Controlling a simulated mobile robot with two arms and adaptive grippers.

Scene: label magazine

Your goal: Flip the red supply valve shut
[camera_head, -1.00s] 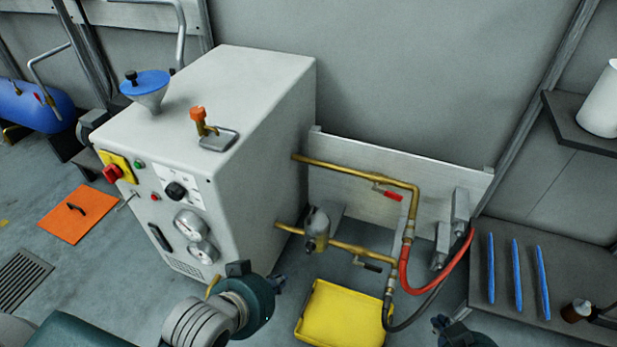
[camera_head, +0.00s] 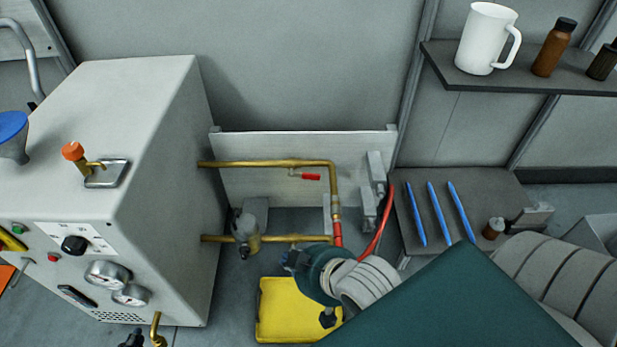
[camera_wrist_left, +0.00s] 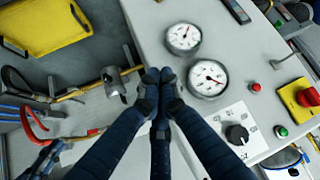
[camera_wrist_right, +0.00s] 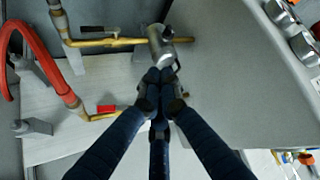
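The red supply valve's lever (camera_head: 311,177) lies roughly along the upper brass pipe (camera_head: 270,163), just below it. The lever also shows in the right wrist view (camera_wrist_right: 106,109) and the left wrist view (camera_wrist_left: 95,132). My right gripper (camera_head: 288,260) is in front of the lower brass pipe, below the lever and apart from it. Its fingertips are together and empty in the right wrist view (camera_wrist_right: 160,76). My left gripper (camera_head: 132,341) is at the bottom edge, in front of the grey machine. Its fingertips are together and empty in the left wrist view (camera_wrist_left: 158,76).
The grey machine (camera_head: 160,150) with gauges stands left of the pipes. A metal strainer (camera_head: 245,228) sits by the lower pipe (camera_head: 220,238). A red hose (camera_head: 381,228) hangs at right. A yellow tray (camera_head: 270,320) lies below. A shelf with blue pens (camera_head: 438,212) is at right.

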